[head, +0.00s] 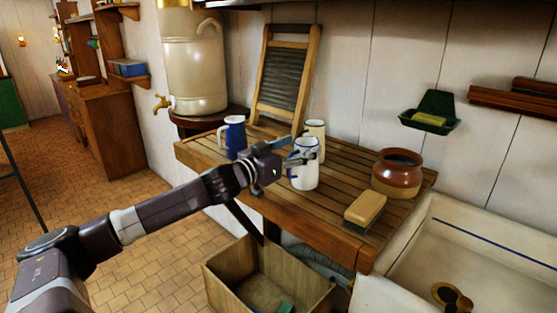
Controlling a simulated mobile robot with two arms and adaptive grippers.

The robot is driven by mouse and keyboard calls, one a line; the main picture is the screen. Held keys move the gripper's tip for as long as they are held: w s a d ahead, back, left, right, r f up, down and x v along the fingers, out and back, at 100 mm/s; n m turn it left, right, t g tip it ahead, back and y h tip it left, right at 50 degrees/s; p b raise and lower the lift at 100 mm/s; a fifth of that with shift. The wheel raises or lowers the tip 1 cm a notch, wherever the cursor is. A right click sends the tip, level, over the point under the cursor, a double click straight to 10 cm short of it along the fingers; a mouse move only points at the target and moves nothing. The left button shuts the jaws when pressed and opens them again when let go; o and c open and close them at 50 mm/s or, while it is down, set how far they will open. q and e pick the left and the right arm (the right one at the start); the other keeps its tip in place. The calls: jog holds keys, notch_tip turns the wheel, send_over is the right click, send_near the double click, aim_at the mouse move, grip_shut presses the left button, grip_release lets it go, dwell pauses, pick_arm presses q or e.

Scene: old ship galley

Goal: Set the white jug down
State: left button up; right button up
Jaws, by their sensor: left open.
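The white jug (307,180) with a blue rim stands upright on the slatted wooden drainboard (330,215), near its front edge. My left gripper (286,167) is open at the jug's left side, with a finger reaching across the front of its upper part. I cannot tell whether the fingers touch it. Part of the jug's left side is hidden by the gripper. My right gripper is not in view.
A blue-and-white jug (235,138) stands left of the gripper, and a cream jug (317,132) just behind the white one. A brown pot (397,178) and a brush (365,207) lie to the right, beside the sink (470,245). A wooden crate (228,283) is below.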

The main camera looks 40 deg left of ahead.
pick_arm(q)
jog(key=shift+s+a+f+b, duration=0.1)
jog(key=shift+s+b, duration=0.25)
jog(key=shift+s, duration=0.45)
jog(key=shift+s+a+f+b, duration=0.1)
jog(key=shift+s+b, duration=0.25)
jog(key=shift+s, duration=0.45)
jog(key=shift+s+d, duration=0.15)
jog(key=shift+s, duration=0.35)
jog(key=shift+s+r, duration=0.1)
jog(key=shift+s, duration=0.15)
jog(key=s, duration=0.3)
jog(key=s+p, duration=0.1)
jog(key=s, duration=0.1)
jog(key=shift+s+a+r, duration=0.15)
jog(key=shift+s+a, duration=0.05)
jog(key=shift+a, duration=0.05)
